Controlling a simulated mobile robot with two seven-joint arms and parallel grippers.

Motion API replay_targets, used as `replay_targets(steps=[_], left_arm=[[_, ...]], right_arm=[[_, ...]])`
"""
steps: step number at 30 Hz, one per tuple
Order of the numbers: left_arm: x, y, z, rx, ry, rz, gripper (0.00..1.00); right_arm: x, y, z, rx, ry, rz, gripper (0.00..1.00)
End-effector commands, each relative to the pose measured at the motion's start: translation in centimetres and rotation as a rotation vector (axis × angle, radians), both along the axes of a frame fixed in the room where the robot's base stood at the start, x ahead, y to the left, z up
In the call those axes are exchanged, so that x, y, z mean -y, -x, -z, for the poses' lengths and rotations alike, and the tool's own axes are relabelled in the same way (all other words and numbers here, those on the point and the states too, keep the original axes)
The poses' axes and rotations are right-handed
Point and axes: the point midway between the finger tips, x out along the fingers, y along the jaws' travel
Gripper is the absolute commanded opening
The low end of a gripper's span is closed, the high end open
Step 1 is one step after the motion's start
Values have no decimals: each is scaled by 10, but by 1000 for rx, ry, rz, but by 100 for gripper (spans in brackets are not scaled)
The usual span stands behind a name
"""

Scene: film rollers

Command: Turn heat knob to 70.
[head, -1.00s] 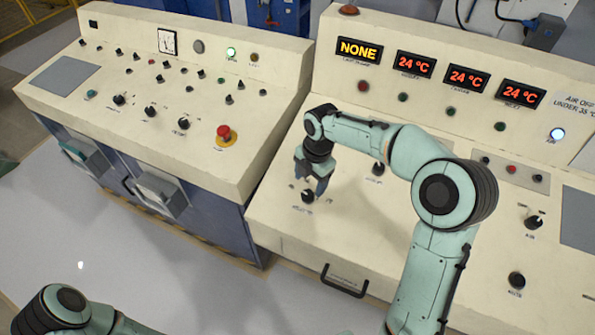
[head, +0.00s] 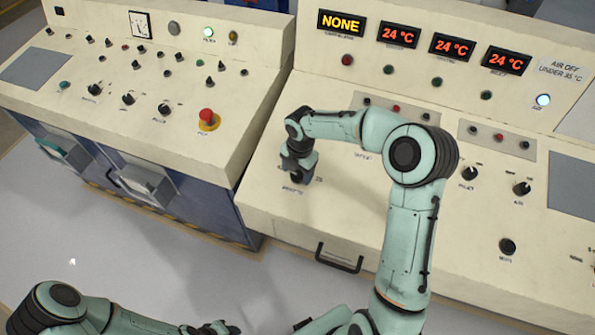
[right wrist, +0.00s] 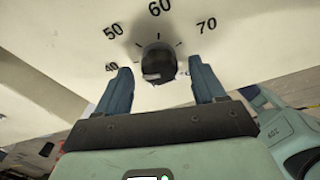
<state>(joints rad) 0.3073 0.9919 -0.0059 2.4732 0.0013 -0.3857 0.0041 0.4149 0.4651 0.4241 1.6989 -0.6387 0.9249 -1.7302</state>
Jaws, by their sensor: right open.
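The black round knob (right wrist: 158,62) sits on the cream console, with 40, 50, 60 and 70 printed around its far side in the right wrist view. Its pointer setting is not clear. My right gripper (right wrist: 160,70) is open, with one blue finger on each side of the knob and a visible gap to each. In the head view my right gripper (head: 299,174) is down at the front left of the right console and hides the knob. The left arm's end (head: 212,328) is cut off at the bottom edge, so its jaws cannot be read.
The right console (head: 262,212) carries displays reading NONE (head: 341,23) and 24 °C (head: 398,34), other knobs (head: 508,246) and a front handle (head: 338,258). A left console (head: 120,65) with a red emergency button (head: 207,116) stands beside it.

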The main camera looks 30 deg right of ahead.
Motion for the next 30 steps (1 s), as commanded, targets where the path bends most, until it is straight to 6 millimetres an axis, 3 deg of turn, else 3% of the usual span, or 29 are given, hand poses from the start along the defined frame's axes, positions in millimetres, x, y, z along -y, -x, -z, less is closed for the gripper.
replay_targets(steps=[11, 15, 16, 30], left_arm=[[0, 0, 0, 0, 0, 0, 43], [0, 0, 0, 0, 0, 0, 43], [0, 0, 0, 0, 0, 0, 43], [0, 8, 9, -9, 0, 0, 43]], right_arm=[[0, 0, 5, 1, 0, 0, 66], [0, 0, 5, 1, 0, 0, 20], [0, 0, 5, 1, 0, 0, 13], [0, 0, 6, 19, -14, 91, 13]])
